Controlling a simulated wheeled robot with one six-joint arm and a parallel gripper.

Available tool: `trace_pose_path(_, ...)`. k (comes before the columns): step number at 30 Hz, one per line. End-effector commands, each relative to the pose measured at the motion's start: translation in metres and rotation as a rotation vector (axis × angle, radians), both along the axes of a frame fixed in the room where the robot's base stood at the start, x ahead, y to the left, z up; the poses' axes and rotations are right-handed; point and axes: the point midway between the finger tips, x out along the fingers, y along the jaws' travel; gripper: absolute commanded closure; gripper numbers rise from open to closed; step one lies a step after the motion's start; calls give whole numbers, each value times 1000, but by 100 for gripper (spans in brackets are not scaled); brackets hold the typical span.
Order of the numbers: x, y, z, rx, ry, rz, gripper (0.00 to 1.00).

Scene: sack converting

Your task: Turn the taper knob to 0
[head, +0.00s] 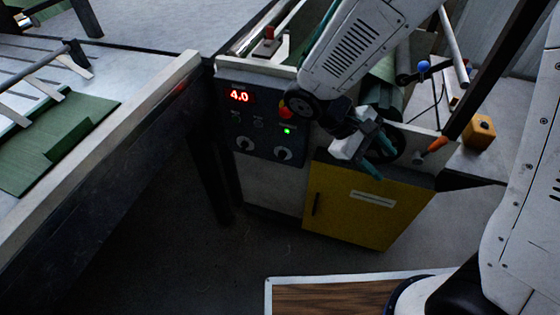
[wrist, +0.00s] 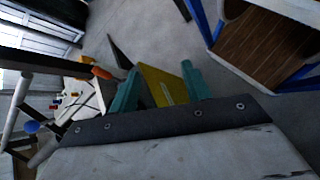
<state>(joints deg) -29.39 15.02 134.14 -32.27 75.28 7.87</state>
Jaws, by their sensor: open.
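The dark control panel (head: 262,130) is on the front of the machine at the middle of the head view. Its red display (head: 239,96) reads 4.0. Two round knobs with pale markings sit low on it, a left knob (head: 244,144) and a right knob (head: 283,154). Their labels are too small to read, so I cannot tell which is the taper knob. My gripper (head: 381,159) is open and empty, right of the panel and above the yellow cabinet door, touching neither knob. Its teal fingers are apart in the wrist view (wrist: 160,72); no knob shows there.
The yellow cabinet door (head: 360,208) is below my gripper, and shows between the fingers in the wrist view (wrist: 154,88). An orange handle (head: 438,144) is close to the right. A green light (head: 287,131) glows on the panel. A long table (head: 120,150) stands left; the floor between is clear.

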Motion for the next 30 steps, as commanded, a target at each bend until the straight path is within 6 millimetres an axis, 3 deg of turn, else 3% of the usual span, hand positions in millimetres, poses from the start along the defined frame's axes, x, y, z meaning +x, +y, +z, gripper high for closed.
trace_pose_path(11, 76, 55, -115, -440, 42, 557, 52)
trace_pose_path(18, 114, 116, -211, -624, -75, 994, 52)
trace_pose_path(23, 132, 167, -269, -650, -247, 1280, 52)
trace_pose_path(26, 143, 198, -284, -621, -384, 1399, 52)
trace_pose_path(30, 155, 222, -283, -577, -524, 1460, 52)
